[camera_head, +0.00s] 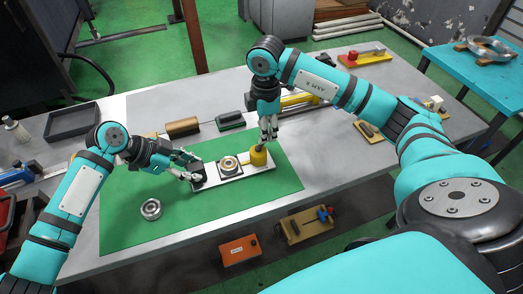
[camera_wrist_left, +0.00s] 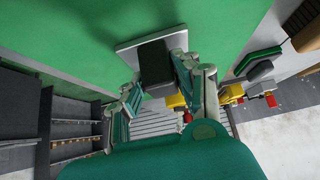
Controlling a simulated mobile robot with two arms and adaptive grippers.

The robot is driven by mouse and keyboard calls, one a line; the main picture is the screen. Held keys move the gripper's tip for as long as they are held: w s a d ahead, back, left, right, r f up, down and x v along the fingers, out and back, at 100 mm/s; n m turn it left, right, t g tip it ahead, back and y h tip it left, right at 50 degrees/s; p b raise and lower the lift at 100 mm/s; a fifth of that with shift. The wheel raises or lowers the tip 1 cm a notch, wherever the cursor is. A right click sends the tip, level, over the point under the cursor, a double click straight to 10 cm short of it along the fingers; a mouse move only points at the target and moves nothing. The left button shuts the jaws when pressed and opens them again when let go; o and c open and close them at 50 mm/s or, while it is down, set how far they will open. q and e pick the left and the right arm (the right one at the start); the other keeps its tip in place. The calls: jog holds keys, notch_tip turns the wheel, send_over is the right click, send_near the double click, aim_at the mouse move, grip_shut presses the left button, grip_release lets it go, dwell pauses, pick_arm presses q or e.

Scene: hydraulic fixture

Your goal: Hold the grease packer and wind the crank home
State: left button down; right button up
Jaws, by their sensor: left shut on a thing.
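The grease packer is a pale plate (camera_head: 207,184) on the green mat, with a black block (camera_head: 198,171) at its left end, a round metal ring part (camera_head: 229,165) in the middle and a yellow cylindrical part (camera_head: 258,157) at its right end. My left gripper (camera_head: 192,172) is shut on the black block from the left. In the left wrist view the block (camera_wrist_left: 155,62) stands between the fingers of the gripper (camera_wrist_left: 160,92). My right gripper (camera_head: 268,136) points down just above the yellow part, which its fingers partly hide. Whether they touch it is unclear. I cannot make out a separate crank handle.
A loose metal ring (camera_head: 151,209) lies on the green mat (camera_head: 130,232) at left front. A brown block (camera_head: 182,127) and a dark green block (camera_head: 230,120) lie behind the mat. A black tray (camera_head: 72,121) is at far left. The front of the mat is clear.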

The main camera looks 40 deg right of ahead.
jog(key=o, duration=0.5)
jog(key=shift+o, duration=0.2)
jog(key=shift+r, duration=0.1)
notch_tip(320, 180, up, 12)
